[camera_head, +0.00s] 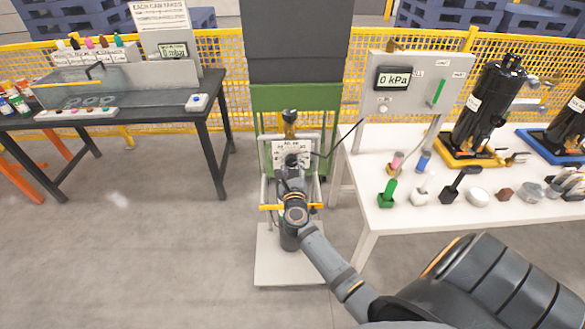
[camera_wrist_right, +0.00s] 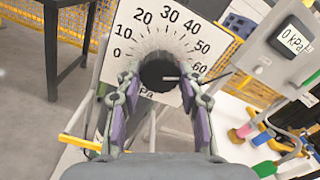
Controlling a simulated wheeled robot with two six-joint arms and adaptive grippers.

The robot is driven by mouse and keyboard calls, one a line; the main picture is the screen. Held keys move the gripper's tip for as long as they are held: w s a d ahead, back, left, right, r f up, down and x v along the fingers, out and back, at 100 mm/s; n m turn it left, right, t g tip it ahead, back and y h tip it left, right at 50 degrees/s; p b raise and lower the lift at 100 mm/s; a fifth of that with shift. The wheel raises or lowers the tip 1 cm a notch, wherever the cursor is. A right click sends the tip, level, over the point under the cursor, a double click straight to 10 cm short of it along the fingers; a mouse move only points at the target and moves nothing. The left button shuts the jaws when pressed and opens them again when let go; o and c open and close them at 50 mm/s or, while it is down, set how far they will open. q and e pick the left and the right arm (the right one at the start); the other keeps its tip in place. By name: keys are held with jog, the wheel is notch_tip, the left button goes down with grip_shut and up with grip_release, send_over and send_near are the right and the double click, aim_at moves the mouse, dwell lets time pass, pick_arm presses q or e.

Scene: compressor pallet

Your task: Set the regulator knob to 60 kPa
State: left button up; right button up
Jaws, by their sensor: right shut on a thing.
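The regulator's white dial plate (camera_head: 291,148) stands on a small stand in the head view, mostly behind my right gripper (camera_head: 292,166). In the right wrist view the dial (camera_wrist_right: 155,35) shows marks from 0 to 60 around a dark round knob (camera_wrist_right: 158,72). My right gripper (camera_wrist_right: 162,84) is shut on the knob, one finger on each side. A thin light mark at the knob's right edge points roughly toward the 60 side; its exact reading is unclear. The pressure display (camera_head: 393,79) reads 0 kPa, also in the wrist view (camera_wrist_right: 294,40). My left gripper is not in view.
A white table (camera_head: 455,219) at right holds several small coloured parts and a black compressor (camera_head: 487,105). A dark table (camera_head: 130,117) stands at left. A black cable (camera_head: 343,138) runs from the dial to the display panel. Floor between is clear.

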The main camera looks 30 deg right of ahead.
jog(key=shift+f+m+b, duration=0.15)
jog(key=shift+m+b, duration=0.2)
jog(key=shift+m, duration=0.45)
jog(key=o, duration=1.2)
jog(key=shift+s, duration=0.1)
jog(key=v, duration=1.2)
jog(key=shift+a, duration=0.1)
